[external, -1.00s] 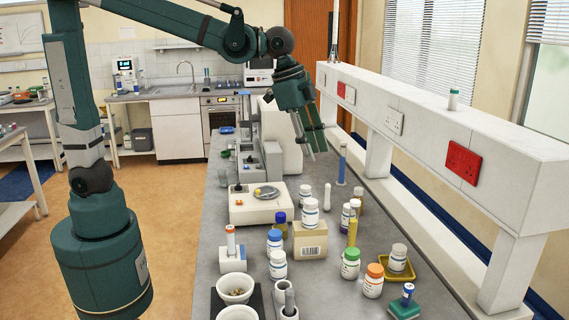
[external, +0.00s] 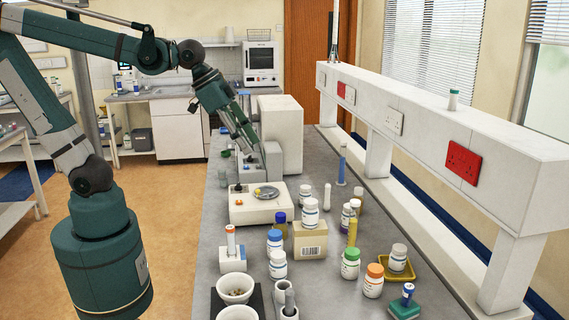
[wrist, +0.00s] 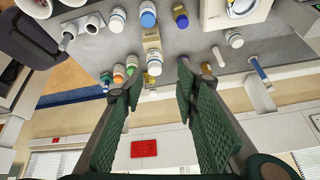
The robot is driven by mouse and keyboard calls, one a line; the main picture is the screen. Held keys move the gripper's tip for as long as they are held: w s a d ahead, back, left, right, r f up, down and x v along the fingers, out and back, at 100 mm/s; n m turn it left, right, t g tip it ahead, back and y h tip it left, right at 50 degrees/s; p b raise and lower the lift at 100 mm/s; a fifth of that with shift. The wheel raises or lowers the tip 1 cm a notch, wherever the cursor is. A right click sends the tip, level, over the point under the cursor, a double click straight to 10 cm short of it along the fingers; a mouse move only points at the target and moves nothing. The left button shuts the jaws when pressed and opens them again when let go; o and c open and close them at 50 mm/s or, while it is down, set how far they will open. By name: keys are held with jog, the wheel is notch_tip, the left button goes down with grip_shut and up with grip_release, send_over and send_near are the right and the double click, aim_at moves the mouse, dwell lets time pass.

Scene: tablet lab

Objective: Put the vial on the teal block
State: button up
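The teal block (external: 403,310) sits at the front right of the bench in the external view. A small blue-capped vial (external: 408,294) stands upright on it. Another slim vial, with an orange cap (external: 231,241), stands in a white holder at the front left. A slim white tube (external: 327,196) stands farther back, right of the scale. Which one the task means cannot be told. My gripper (external: 261,154) is over the back of the bench, above and behind the scale. The wrist view shows its two green fingers (wrist: 160,82) spread apart with nothing between them.
The scale (external: 258,205), a cardboard box (external: 310,242) with a bottle on it, several capped bottles and a yellow tray (external: 384,263) crowd the bench. A white shelf (external: 430,110) runs along the right. A tall grey-white machine (external: 283,130) stands beside my gripper.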

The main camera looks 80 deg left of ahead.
jog(key=s+a+f+n+t, duration=0.1)
jog(key=s+a+f+n, duration=0.1)
jog(key=s+f, duration=0.3)
jog(key=shift+s+a+n, duration=0.4)
jog(key=shift+s+a, duration=0.45)
jog(key=shift+s, duration=1.2)
